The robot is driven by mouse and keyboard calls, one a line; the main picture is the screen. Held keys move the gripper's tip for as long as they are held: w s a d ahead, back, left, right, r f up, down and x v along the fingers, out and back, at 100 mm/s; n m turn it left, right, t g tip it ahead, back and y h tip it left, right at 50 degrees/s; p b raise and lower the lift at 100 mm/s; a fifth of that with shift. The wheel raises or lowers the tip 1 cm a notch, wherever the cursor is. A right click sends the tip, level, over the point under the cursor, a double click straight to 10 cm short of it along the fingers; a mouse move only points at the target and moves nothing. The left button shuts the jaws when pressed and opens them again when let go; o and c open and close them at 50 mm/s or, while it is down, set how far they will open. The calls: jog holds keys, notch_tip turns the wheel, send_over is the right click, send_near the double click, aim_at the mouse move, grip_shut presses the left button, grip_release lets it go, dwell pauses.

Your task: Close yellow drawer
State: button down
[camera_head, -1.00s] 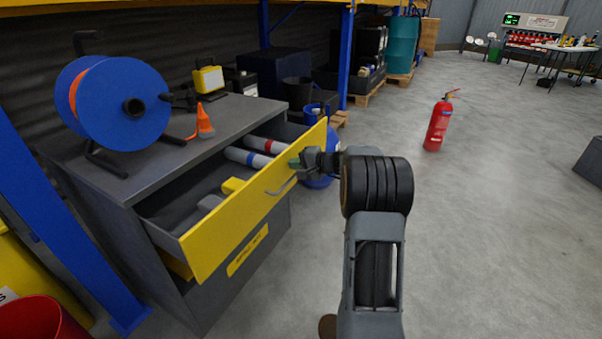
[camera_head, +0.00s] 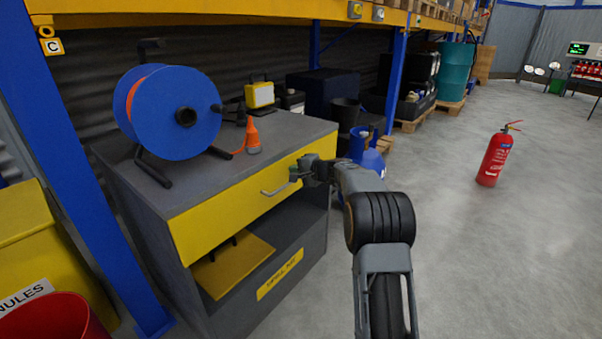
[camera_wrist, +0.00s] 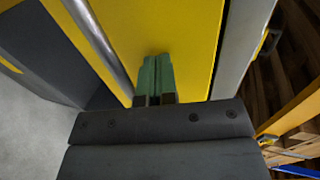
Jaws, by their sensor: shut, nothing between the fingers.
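The yellow drawer (camera_head: 222,222) is in the grey cabinet (camera_head: 160,252), its front flush or nearly flush with the cabinet body, and no interior shows. A grey bar handle (camera_head: 279,190) runs along its front. My gripper (camera_head: 296,170) is at the right part of the drawer front, next to the handle. In the wrist view my gripper (camera_wrist: 154,78) has its green fingertips together, pointing at the yellow drawer front (camera_wrist: 180,35), touching or very close. The handle (camera_wrist: 97,42) is beside the fingers at the left, not between them.
A blue cable reel (camera_head: 160,110), an orange cone (camera_head: 252,136) and a yellow lamp (camera_head: 260,94) stand on the cabinet top. A blue cylinder (camera_head: 368,158) is behind my arm. A red extinguisher (camera_head: 494,158) stands on open floor at the right. A red bucket (camera_head: 55,318) is at lower left.

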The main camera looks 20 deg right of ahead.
jog(key=shift+w+a+r, duration=0.1)
jog(key=shift+a+r, duration=0.05)
jog(key=shift+a, duration=0.05)
dwell(0.3)
